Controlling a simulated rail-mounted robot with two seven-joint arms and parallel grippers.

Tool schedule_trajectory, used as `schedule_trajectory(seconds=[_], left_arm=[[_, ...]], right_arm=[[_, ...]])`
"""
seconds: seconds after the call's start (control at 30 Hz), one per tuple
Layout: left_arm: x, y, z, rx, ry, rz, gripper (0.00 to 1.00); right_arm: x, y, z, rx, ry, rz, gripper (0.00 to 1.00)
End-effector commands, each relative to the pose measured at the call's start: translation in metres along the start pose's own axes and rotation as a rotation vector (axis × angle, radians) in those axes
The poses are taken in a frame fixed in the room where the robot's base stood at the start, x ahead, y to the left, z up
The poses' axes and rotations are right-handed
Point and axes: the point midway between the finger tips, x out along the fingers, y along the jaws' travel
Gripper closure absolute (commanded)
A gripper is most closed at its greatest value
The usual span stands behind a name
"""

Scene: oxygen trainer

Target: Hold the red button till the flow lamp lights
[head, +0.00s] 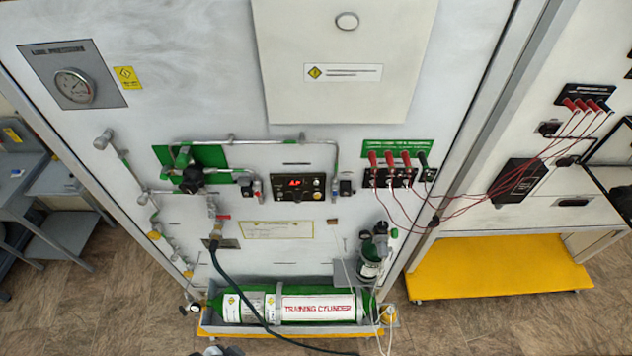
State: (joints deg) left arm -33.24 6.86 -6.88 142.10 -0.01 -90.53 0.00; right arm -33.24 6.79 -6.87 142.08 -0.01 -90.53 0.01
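A small black control panel (299,187) sits at the middle of the upright white board, among the pipes. It carries a lit red marking (294,183) at its upper left and small round pale fittings (317,195) at its right. At this size I cannot tell which part is the red button or which is the flow lamp, nor whether any lamp is lit. Neither of my grippers shows clearly in the head view, and nothing is seen touching the panel.
A green training cylinder (317,309) lies in a tray at the board's foot, with a dark hose (235,285) hanging across it. Red-topped plugs (389,158) and loose red leads (470,200) run right. A pressure gauge (73,86) is upper left. A yellow platform (497,265) stands right.

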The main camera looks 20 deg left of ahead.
Motion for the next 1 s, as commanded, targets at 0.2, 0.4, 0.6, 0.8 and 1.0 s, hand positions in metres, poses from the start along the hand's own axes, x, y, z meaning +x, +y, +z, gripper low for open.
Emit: schedule_trajectory(seconds=[0.2,0.4,0.6,0.8,1.0], left_arm=[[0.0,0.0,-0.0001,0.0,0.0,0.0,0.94],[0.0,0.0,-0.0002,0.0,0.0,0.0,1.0],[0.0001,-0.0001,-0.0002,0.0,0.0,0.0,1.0],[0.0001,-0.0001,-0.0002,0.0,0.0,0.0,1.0],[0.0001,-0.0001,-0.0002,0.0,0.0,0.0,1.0]], right_arm=[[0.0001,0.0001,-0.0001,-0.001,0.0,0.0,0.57],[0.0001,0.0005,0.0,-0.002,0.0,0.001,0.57],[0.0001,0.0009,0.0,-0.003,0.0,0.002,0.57],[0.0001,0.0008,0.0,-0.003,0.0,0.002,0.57],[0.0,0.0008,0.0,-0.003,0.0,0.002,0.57]])
